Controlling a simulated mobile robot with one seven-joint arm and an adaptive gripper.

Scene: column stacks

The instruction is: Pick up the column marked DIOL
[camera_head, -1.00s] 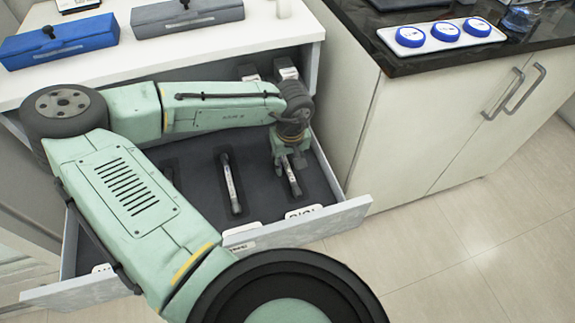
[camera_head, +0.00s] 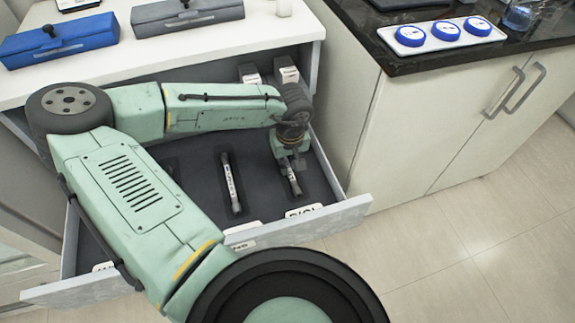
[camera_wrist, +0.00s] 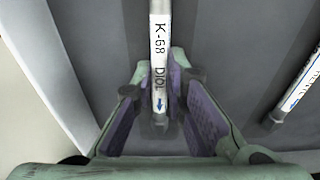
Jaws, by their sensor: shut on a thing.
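The DIOL column (camera_wrist: 159,45) is a slim white tube marked K-68 DIOL with a blue arrow, between my fingers in the wrist view. My gripper (camera_wrist: 160,85) has its purple-padded fingers shut on the tube. In the head view my gripper (camera_head: 290,160) points down into the open drawer, over the column (camera_head: 294,184), whose near end shows below it. The column lies low at the right recess of the drawer; I cannot tell whether it is lifted. My wrist hides its far part.
Another column (camera_head: 231,185) lies in the recess to the left. A DIOL label card (camera_head: 304,211) is at the drawer's front (camera_head: 300,225). The cabinet side (camera_head: 350,110) rises close on the right.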

